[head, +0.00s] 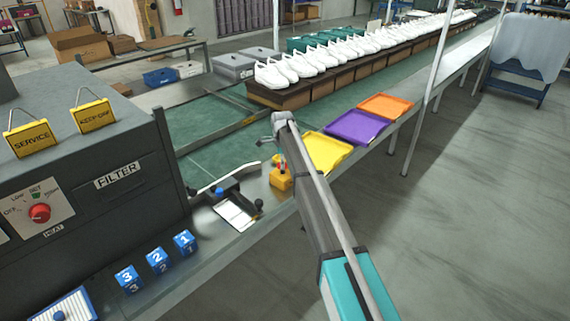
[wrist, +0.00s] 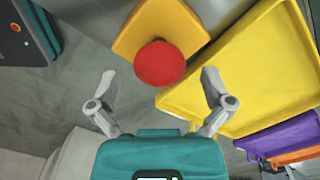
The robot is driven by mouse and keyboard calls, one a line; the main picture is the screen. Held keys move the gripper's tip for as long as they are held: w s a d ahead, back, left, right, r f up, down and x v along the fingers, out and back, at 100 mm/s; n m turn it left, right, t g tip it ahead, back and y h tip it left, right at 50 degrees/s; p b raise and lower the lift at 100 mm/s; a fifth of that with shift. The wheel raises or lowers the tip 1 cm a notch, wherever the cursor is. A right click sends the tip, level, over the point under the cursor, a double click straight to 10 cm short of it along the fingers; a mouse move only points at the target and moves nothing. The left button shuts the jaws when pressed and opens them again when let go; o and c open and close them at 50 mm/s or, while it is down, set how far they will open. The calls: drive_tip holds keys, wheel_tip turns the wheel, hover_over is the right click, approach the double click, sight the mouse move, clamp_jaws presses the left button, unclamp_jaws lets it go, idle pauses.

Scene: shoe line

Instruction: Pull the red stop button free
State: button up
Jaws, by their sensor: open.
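The red stop button (wrist: 160,63) is a round red knob on a yellow box (wrist: 160,28) in the wrist view. In the head view the yellow box (head: 280,181) stands on the line's near edge, just left of my arm; only a bit of red shows on top. My gripper (wrist: 159,74) is open and empty, with one finger on each side of the button's near edge in the picture. Whether the fingers touch the button or are still short of it I cannot tell. In the head view the fingers are not clearly made out.
A yellow tray (head: 326,154) lies right beside the box, with purple (head: 354,127) and orange (head: 386,107) trays beyond. A clipboard (head: 238,212) lies to the left, near the dark filter machine (head: 105,170). White shoes (head: 330,57) line the back.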

drive_tip(key=shift+f, duration=0.15)
drive_tip(key=shift+f+b, duration=0.7)
drive_tip(key=shift+b, duration=0.15)
wheel_tip(320, 180, up, 14)
drive_tip(key=r+p, duration=0.1)
drive_tip(key=p, duration=1.4)
drive_tip(key=s+d+f+n+b, duration=0.2)
drive_tip(key=s+d+n, duration=0.3)
drive_tip(key=s+d, duration=0.5)
drive_tip(key=s+d+f+n+b, duration=0.2)
drive_tip(key=s+d+n, duration=0.3)
drive_tip(key=s+d, duration=0.5)
drive_tip(key=shift+s+d+f, duration=0.15)
drive_tip(key=shift+s+f, duration=0.05)
drive_tip(key=shift+s, duration=2.35)
drive_tip(key=s+d+n, duration=0.3)
drive_tip(key=s, duration=0.5)
drive_tip(key=s+d+n, duration=0.3)
drive_tip(key=s+d, duration=0.1)
drive_tip(key=s, duration=0.4)
drive_tip(key=shift+s+d+n, duration=0.15)
drive_tip(key=shift+s+n, duration=0.15)
drive_tip(key=shift+s, duration=0.05)
